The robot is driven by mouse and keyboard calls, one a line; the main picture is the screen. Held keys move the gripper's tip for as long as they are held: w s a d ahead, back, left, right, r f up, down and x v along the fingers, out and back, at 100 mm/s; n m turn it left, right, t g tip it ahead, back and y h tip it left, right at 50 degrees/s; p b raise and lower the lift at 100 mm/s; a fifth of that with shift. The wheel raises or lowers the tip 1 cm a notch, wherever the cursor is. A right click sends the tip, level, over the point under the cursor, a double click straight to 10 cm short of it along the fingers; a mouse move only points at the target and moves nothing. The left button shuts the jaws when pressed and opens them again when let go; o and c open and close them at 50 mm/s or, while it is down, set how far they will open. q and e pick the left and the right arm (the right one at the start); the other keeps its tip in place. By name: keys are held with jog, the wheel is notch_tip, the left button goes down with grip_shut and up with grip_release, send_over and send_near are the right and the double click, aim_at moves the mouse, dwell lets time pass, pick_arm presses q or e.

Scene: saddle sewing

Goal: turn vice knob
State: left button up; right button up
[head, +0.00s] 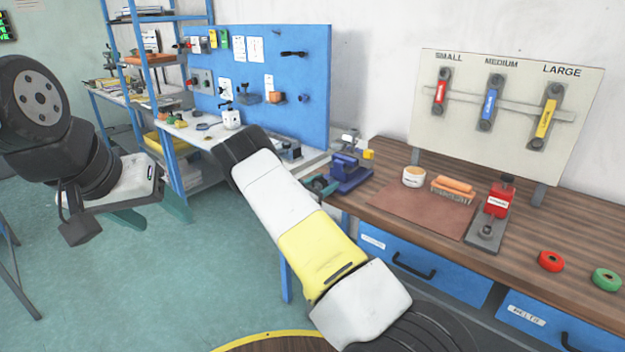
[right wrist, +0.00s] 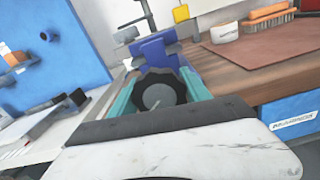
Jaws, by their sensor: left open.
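The blue vice (head: 348,172) is mounted at the left end of the wooden workbench and also shows in the right wrist view (right wrist: 154,48). Its dark, ridged round knob (right wrist: 160,92) faces the right wrist camera. My right gripper (head: 322,186) is at the vice's near side, mostly hidden by my arm in the head view. In the right wrist view its teal fingers (right wrist: 158,98) lie on either side of the knob, close to its rim; whether they press on it is unclear. My left gripper (head: 150,213) is open and empty over the floor at left.
On the workbench are a brown mat (head: 420,208), a white round container (head: 413,177), an orange brush (head: 453,189), a red tool on a grey plate (head: 497,200), and red (head: 550,261) and green (head: 606,279) rolls. A blue pegboard (head: 290,70) stands behind a side bench.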

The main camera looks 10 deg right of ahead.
jog(key=c, duration=0.6)
jog(key=shift+m, duration=0.6)
jog(key=shift+c, duration=0.2)
jog(key=o, duration=1.4)
jog(key=shift+v, duration=3.9)
